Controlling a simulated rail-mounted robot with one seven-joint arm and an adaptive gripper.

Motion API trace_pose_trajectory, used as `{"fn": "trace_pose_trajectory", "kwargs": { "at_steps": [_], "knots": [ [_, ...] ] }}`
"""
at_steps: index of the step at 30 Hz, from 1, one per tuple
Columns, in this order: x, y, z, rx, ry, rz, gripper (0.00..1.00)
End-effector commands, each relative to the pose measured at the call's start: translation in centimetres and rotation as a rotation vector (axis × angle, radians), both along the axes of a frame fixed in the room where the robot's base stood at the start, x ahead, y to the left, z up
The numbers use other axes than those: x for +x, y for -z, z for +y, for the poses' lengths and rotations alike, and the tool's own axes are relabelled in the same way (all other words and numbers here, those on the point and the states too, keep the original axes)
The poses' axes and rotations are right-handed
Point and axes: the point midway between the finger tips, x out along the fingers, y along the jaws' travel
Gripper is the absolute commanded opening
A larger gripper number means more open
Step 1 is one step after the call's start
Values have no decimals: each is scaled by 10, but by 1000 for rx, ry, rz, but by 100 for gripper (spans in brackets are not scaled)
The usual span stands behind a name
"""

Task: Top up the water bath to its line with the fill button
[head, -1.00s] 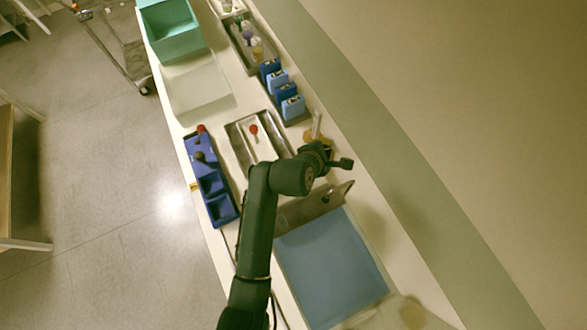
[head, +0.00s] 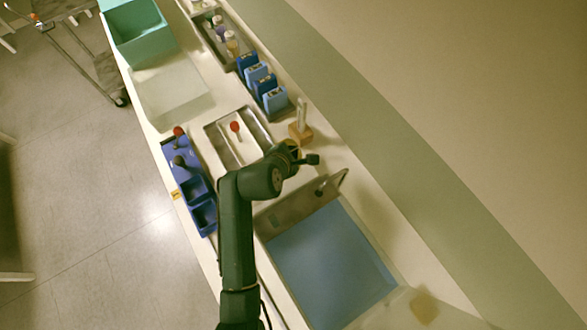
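The water bath (head: 262,222) is a rectangular basin with a wide blue surface at the lower middle of the head view. A tan metal panel stands along its far end, with a small dark knob-like part (head: 320,191) on it. I cannot tell whether that part is the fill button, and no fill line can be made out. My gripper (head: 313,160) is dark and small in the picture, above the bench just beyond the panel. It appears apart from the panel. Its fingers are too small to read, and I see nothing held in it.
A wooden block with upright pale sticks (head: 300,133) stands just beyond my gripper. A metal tray (head: 212,136) with a red-tipped tool and a blue rack (head: 201,212) lie to the left.

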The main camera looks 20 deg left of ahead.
Motion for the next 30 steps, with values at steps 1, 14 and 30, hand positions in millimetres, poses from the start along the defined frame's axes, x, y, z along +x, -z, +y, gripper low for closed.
{"fn": "trace_pose_trajectory", "kwargs": {
  "at_steps": [1,14,30],
  "knots": [
    [0,15,0,1,-1,-1,0],
    [0,60,0,-2,0,0,0],
    [0,62,0,0,0,0,0]
  ]
}}
